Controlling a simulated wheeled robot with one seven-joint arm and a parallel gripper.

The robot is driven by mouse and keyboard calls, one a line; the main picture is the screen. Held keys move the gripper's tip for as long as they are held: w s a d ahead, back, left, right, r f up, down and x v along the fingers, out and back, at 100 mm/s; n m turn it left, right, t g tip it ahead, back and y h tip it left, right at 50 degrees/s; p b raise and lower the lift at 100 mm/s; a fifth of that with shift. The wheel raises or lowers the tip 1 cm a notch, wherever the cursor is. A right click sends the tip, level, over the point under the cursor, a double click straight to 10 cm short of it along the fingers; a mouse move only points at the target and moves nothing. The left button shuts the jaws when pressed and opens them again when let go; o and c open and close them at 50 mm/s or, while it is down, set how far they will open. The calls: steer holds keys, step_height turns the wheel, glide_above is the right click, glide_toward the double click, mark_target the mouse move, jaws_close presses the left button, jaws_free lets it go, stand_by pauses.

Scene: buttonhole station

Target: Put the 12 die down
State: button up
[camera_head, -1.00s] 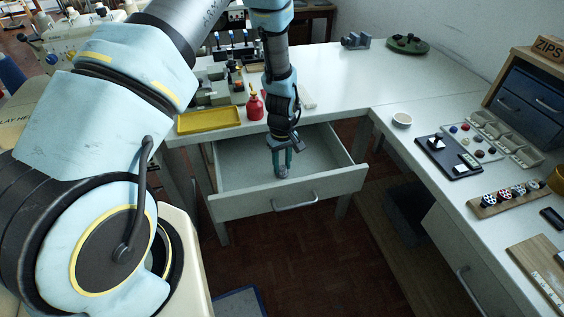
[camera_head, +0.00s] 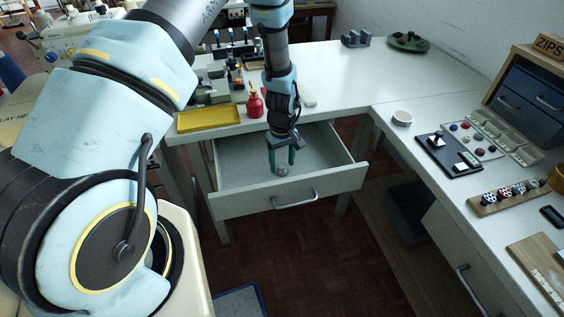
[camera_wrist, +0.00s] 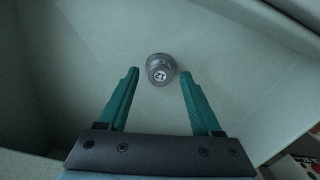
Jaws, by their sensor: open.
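The 12 die (camera_wrist: 160,70) is a small grey round piece with a number on a pale disc, which looks like 12 upside down in the wrist view. It stands on the floor of the open drawer (camera_head: 240,206). It shows small in the head view (camera_head: 282,170), just below the fingertips. My gripper (camera_wrist: 160,72) is open, its two green fingers apart with the die between and just beyond their tips, touching neither. In the head view my gripper (camera_head: 281,160) points down into the drawer.
The drawer's walls surround my gripper; its front has a handle (camera_head: 295,200).

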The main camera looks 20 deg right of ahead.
mark_target(282, 166)
step_height(282, 166, up, 11)
steer(key=b, duration=0.3)
steer(key=w+a+r, duration=0.1)
steer(key=a+r, duration=0.4)
steer(key=a, duration=0.2)
steer(key=w+a+r, duration=0.2)
steer(key=a+r, duration=0.2)
steer(key=a, duration=0.4)
steer(key=s+a+r+m, duration=0.1)
steer(key=s+a+r, duration=0.2)
steer(key=a, duration=0.4)
steer(key=s+a+r+m+t, duration=0.1)
steer(key=s+a+r, duration=0.2)
steer(key=a, duration=0.5)
steer(key=shift+s+t, duration=0.3)
steer(key=shift+s, duration=0.3)
steer(key=shift+a, duration=0.1)
